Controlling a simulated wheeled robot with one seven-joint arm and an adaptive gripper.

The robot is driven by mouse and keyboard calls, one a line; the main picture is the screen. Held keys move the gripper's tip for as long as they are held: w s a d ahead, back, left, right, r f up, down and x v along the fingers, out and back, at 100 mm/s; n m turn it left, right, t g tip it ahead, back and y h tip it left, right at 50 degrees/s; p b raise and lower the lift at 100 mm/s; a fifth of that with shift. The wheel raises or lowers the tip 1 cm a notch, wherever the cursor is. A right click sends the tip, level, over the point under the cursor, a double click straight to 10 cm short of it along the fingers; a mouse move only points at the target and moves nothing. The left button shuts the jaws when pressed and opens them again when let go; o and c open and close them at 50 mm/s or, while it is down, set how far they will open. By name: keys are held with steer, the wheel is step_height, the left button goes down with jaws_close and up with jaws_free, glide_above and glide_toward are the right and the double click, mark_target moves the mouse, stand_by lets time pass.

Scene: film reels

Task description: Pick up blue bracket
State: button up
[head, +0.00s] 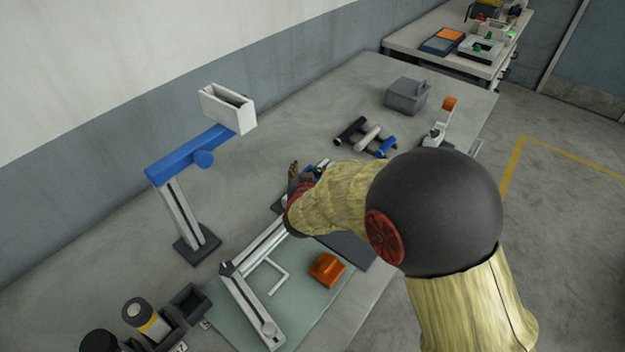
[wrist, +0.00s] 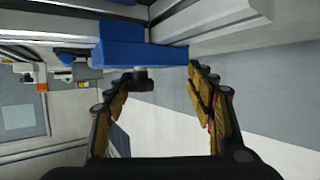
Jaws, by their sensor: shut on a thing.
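The blue bracket (wrist: 140,55) shows in the wrist view as a blocky blue piece at the fingertips of my gripper (wrist: 162,76). A short dark round part sits just under it between the fingers. My gripper is shut on the bracket, with the fingers well apart around it. In the head view my gripper (head: 301,178) is over the middle of the workbench, above the pale rail assembly.
A stand with a blue arm (head: 185,157) and white box rises at left. An orange block (head: 326,268) lies on the green mat (head: 225,303).

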steer(key=shift+d+f, duration=0.15)
steer(key=shift+d, duration=0.25)
